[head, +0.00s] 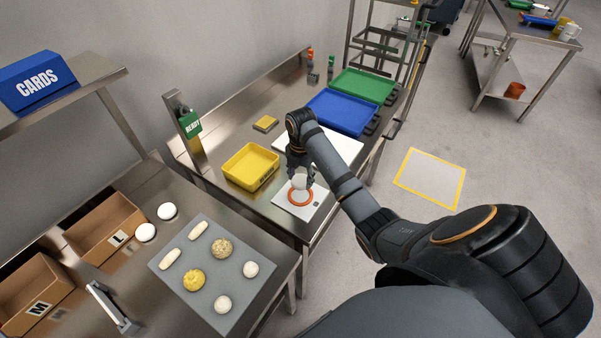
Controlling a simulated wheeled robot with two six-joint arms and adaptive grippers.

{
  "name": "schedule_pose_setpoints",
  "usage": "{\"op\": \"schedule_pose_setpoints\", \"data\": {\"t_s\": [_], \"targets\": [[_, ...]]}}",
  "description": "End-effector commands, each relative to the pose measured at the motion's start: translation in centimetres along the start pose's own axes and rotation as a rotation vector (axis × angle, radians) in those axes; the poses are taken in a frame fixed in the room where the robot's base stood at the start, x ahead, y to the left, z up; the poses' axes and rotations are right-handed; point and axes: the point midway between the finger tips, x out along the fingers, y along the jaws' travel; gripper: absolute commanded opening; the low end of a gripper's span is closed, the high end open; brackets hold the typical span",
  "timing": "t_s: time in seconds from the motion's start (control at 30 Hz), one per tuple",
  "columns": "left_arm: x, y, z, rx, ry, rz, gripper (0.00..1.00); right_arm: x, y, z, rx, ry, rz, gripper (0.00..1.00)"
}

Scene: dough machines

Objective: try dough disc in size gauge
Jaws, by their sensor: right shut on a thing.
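My right gripper (301,172) reaches over the middle steel table, pointing down. It is shut on a pale dough disc (299,182) above the size gauge. The size gauge is an orange ring (291,203) on a white square plate (281,200) near the table's front edge. The disc covers part of the ring; I cannot tell whether it touches the ring or hangs over it. My left gripper is out of view.
A yellow bin (249,167) stands left of the gauge, and a white board (345,147) lies behind it. Blue (342,111) and green (362,86) trays are farther back. A grey mat (176,276) with several dough pieces and cardboard boxes (104,228) are on the left table.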

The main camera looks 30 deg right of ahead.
Motion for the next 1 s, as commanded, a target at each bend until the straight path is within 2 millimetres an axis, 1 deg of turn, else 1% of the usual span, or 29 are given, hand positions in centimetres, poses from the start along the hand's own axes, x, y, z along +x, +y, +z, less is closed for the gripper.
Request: {"op": "schedule_pose_setpoints", "data": {"t_s": [0.03,0.2,0.3,0.4,0.6,1.0], "targets": [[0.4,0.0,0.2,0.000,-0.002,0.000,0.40,0.8,0.0,0.0,0.000,0.001,-0.001,0.20],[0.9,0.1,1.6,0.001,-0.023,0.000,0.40,2.5,-0.1,0.0,0.001,0.000,-0.002,0.20],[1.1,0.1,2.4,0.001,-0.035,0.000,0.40,3.4,-0.1,0.0,0.001,0.000,-0.002,0.20],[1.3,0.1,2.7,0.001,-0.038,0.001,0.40,4.0,-0.1,0.0,0.001,0.000,-0.001,0.20],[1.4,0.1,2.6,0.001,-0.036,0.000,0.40,4.4,-0.1,0.0,0.001,0.000,-0.001,0.20],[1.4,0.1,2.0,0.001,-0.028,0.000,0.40,4.4,-0.1,0.0,0.001,0.000,-0.001,0.20]]}}
